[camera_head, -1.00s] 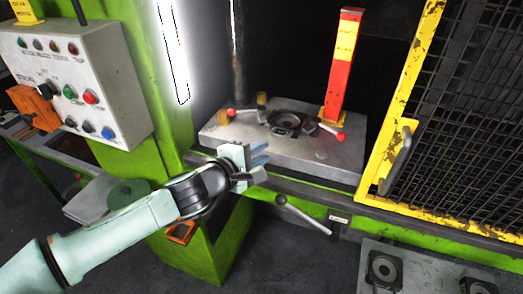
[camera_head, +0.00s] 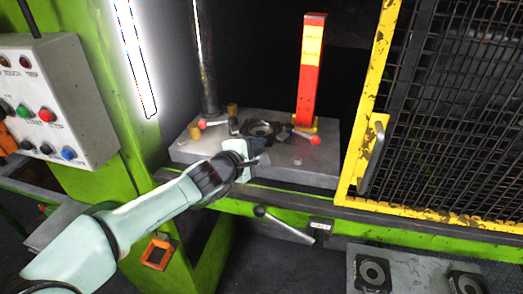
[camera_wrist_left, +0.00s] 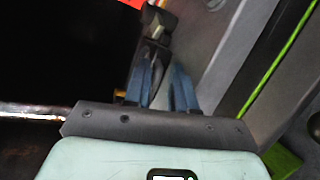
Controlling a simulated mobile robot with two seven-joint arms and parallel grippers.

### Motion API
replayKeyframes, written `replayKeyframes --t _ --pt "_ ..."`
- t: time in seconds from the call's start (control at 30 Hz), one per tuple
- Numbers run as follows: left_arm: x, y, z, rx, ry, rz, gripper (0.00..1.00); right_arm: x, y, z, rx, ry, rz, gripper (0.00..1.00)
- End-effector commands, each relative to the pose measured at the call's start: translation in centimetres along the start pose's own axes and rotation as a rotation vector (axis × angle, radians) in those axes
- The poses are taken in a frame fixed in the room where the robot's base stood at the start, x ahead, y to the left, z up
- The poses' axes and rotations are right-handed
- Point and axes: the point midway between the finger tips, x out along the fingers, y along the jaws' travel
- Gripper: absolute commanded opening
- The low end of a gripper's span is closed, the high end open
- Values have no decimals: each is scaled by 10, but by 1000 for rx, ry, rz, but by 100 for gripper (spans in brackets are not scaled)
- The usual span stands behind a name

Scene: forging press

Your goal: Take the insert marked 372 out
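A dark insert with a round ring (camera_head: 262,130) sits on the grey press bed (camera_head: 190,149); no marking on it is legible. Red-knobbed clamp levers stand at its left (camera_head: 196,132) and right (camera_head: 314,140). My left gripper (camera_head: 262,160) is over the front edge of the bed, just in front of the insert. In the left wrist view its blue fingers (camera_wrist_left: 162,85) are apart, with a dark, blurred part beyond or between them that I cannot identify. My right gripper is not in view.
A red and yellow post (camera_head: 312,70) stands behind the insert. A yellow-framed mesh guard (camera_head: 455,100) is at the right. A lever with a dark knob (camera_head: 285,225) juts out below the bed. More ring inserts (camera_head: 373,272) lie on a plate at lower right.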

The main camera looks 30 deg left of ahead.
Motion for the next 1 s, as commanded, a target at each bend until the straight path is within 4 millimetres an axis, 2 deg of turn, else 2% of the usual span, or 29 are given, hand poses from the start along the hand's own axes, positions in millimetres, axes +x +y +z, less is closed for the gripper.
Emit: replayKeyframes --t 0.03,0.2,0.57,0.63,0.67,1.0 --pt "8 -1 0 -1 1 -2 25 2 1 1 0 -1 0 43" --pt "22 0 0 0 -1 0 25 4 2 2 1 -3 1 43" --pt "25 2 1 1 -1 1 25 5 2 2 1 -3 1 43" --pt "25 2 1 1 -1 1 5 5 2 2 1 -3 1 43" --pt "25 1 1 1 -1 0 0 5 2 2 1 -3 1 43" --pt "25 0 0 0 0 -2 0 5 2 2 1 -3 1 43"
